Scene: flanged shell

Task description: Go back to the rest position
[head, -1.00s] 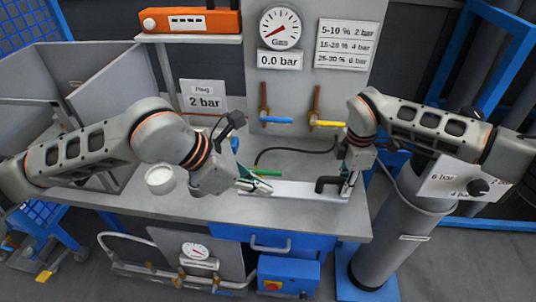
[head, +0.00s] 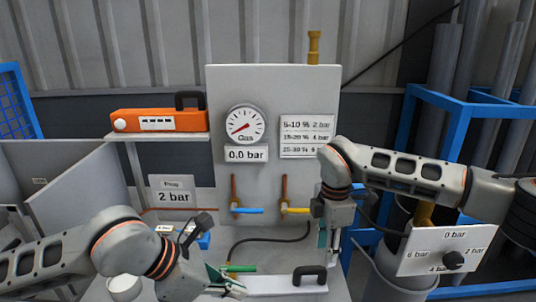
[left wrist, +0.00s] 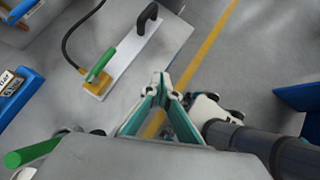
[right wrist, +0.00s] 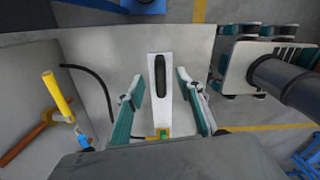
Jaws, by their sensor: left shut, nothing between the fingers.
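My left gripper (head: 232,284) is low in the head view, near the left end of a white plate with a black handle (head: 310,276). In the left wrist view its fingertips (left wrist: 162,82) meet with nothing between them. My right gripper (head: 329,246) points down, near the right side of the black handle. In the right wrist view its fingers (right wrist: 160,100) are wide apart and empty. The white plate and its handle (right wrist: 160,78) appear between and beyond them, with no visible contact.
A grey panel carries a gas gauge (head: 244,124), a blue-handled valve (head: 247,210) and a yellow-handled valve (head: 296,210). An orange case (head: 160,121) sits on a shelf. A dial board (head: 440,248) stands at right.

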